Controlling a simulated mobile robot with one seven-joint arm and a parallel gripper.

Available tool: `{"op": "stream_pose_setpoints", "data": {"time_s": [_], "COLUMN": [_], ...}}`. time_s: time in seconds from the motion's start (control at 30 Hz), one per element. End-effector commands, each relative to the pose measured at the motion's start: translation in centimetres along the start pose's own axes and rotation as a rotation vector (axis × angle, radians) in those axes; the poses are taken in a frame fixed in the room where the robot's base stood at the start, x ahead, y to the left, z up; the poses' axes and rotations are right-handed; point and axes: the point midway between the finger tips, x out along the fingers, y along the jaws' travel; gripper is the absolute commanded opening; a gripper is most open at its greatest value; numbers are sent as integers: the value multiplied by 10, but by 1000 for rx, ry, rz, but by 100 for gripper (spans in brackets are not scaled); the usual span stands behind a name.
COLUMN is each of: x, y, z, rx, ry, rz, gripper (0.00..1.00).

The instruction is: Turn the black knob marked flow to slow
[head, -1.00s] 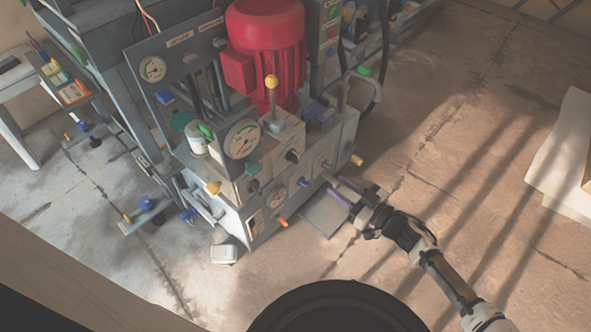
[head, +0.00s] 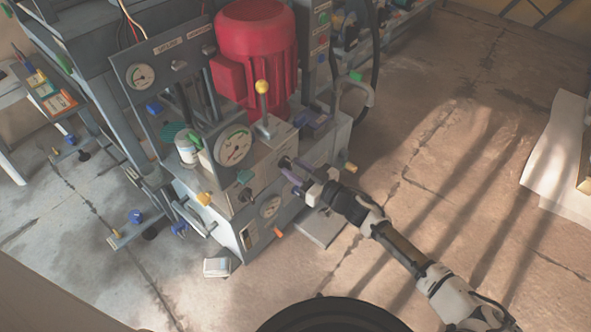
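The grey press unit (head: 229,232) has a front panel with small knobs, gauges and levers. A small black knob (head: 285,163) shows on its upper front, beside my fingertips. Another dark knob (head: 245,194) sits further left. The labels on the panel are too small to read, so I cannot tell which knob is marked flow. My gripper (head: 294,171) is at the front panel, its two purple fingers apart and pointing at the upper knob. I cannot tell whether they touch it. My gripper and arm hide the right part of the panel.
A yellow-topped lever (head: 262,88) stands on the unit, behind the knobs, near a red motor (head: 257,45). A large gauge (head: 233,146) is left of my gripper.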

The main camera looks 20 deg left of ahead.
Motion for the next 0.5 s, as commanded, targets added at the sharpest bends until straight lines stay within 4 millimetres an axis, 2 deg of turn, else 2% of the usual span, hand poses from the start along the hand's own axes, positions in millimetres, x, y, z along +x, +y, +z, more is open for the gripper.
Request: {"op": "stream_pose_setpoints", "data": {"time_s": [0.33, 0.5], "x": [4, 4], "y": [0, 0], "z": [0, 0], "rx": [0, 0], "ry": [0, 0], "rz": [0, 0], "gripper": [32, 10]}}
